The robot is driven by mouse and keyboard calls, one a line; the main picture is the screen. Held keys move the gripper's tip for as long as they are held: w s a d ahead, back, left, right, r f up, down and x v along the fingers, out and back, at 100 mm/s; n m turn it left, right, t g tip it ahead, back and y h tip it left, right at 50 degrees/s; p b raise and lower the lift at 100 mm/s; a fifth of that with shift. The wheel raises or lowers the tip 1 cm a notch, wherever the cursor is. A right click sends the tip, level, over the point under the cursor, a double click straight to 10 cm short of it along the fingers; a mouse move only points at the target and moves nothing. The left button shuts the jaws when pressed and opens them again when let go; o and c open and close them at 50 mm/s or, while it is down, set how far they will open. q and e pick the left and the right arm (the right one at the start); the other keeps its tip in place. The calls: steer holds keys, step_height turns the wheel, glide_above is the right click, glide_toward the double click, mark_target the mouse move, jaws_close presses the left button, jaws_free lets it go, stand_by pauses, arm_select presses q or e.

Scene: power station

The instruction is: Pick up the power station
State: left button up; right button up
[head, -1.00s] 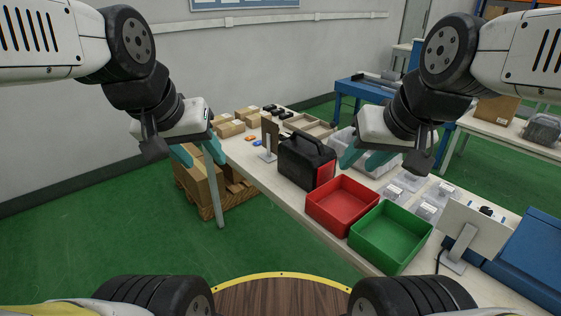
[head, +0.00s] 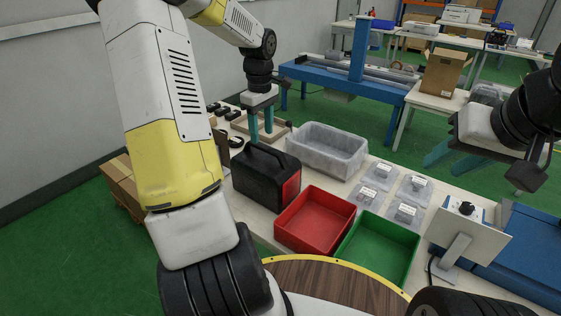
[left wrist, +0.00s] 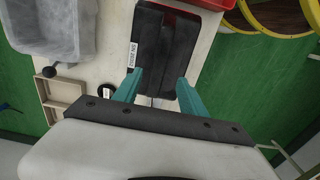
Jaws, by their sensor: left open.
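The power station (head: 262,178) is a black box with a top handle and a red end panel. It stands upright on the long white table, left of the red bin. In the left wrist view its dark top (left wrist: 160,45) lies just beyond my fingertips. My left gripper (head: 260,133) points down above the table at the power station's far side, its teal fingers apart and empty; they also show in the left wrist view (left wrist: 157,86). Whether they touch it I cannot tell. My right gripper (head: 437,168) hangs over the table's right part; its two teal fingers look apart, with nothing between them.
A red bin (head: 314,198) and a green bin (head: 352,246) stand right of the power station. A tablet on a stand (head: 457,231) is at the right.

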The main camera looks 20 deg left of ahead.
mark_target(265, 145)
arm_select(q)
steer(key=f, duration=0.7)
steer(key=shift+w+d, duration=0.1)
steer(key=shift+d, duration=0.2)
jaws_close()
stand_by(0.9)
steer(key=shift+w+r, duration=0.1)
